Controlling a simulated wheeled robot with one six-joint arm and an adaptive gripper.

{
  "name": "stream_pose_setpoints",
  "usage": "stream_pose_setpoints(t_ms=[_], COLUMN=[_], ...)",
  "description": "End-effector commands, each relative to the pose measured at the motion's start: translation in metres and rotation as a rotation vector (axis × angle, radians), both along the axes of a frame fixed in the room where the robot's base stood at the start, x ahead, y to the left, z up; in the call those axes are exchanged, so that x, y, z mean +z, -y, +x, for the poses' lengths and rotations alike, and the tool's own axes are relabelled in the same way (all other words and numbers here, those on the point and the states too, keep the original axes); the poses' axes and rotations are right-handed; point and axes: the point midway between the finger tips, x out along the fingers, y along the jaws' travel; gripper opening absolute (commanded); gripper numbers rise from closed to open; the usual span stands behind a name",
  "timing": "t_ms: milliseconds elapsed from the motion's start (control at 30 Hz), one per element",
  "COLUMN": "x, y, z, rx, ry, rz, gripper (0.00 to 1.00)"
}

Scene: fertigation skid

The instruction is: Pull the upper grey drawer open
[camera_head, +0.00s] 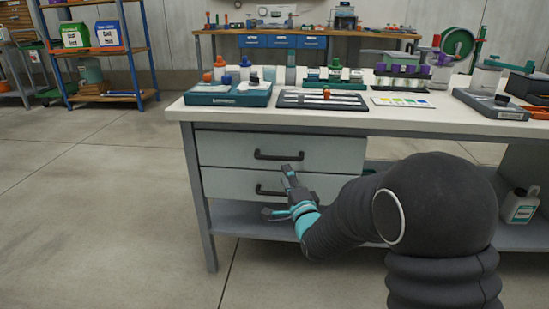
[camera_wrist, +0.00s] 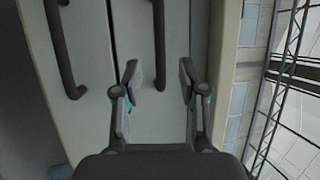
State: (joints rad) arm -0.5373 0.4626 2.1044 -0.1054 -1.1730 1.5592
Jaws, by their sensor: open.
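The upper grey drawer (camera_head: 225,150) is closed in the bench front, with a dark bar handle (camera_head: 279,156). The lower drawer (camera_head: 225,183) below it has a similar handle (camera_head: 262,190) and is also closed. My gripper (camera_head: 280,192) is open and empty in front of the drawers, covering part of the lower one. In the wrist view the picture is turned sideways. There the upper handle (camera_wrist: 159,45) lines up with the gap between the open fingers (camera_wrist: 160,78), and the lower handle (camera_wrist: 62,50) is left of them. I cannot tell the remaining distance to the handle.
The benchtop (camera_head: 420,122) carries a teal tray (camera_head: 228,95), a dark tray (camera_head: 322,101) and bottles. A bench leg (camera_head: 198,200) stands left of the drawers. A white jug (camera_head: 520,205) sits on the low shelf at right. The floor at left is clear.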

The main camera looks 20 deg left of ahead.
Motion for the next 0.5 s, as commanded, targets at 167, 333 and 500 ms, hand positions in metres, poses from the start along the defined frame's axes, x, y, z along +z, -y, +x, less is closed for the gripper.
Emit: stream_pose_setpoints(t_ms=[167,333,500], x=[0.006,0.012,0.014], y=[-0.021,-0.037,-0.046], z=[0.027,0.049,0.063], rx=[0.001,0.000,0.000], ry=[0.000,0.001,0.001], rz=[0.000,0.000,0.000], gripper=[0.41,0.41,0.41])
